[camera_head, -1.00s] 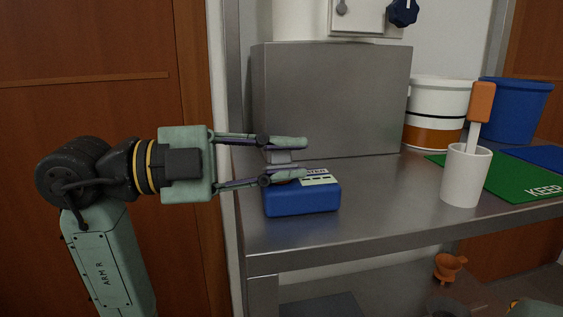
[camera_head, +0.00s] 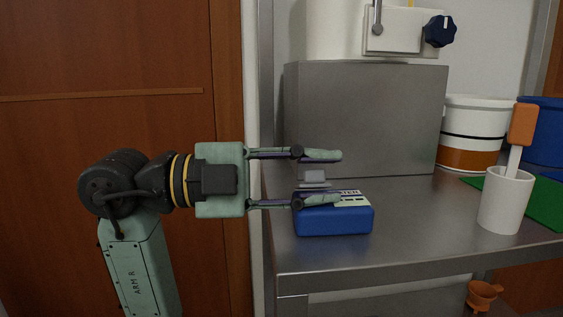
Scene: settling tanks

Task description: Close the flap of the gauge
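A white housing (camera_head: 330,30) stands on a grey metal block, its top cut off by the frame edge. A pale panel (camera_head: 400,42) on its front carries a grey lever (camera_head: 377,18) and a dark blue knob (camera_head: 440,31). This may be the gauge; I cannot tell whether the panel is its flap or how far it stands open. My gripper (camera_head: 322,178) is open, its fingers pointing right, well below the panel. A blue box (camera_head: 333,222) with a pale label shows below and partly behind the lower finger. A small grey piece (camera_head: 313,178) shows between the fingers; contact is unclear.
The grey metal block (camera_head: 365,120) stands behind my gripper on a steel bench (camera_head: 420,235). At right are a white cup (camera_head: 505,205) with an orange-handled tool (camera_head: 522,125), a white and orange tub (camera_head: 472,130) and a green mat (camera_head: 546,203).

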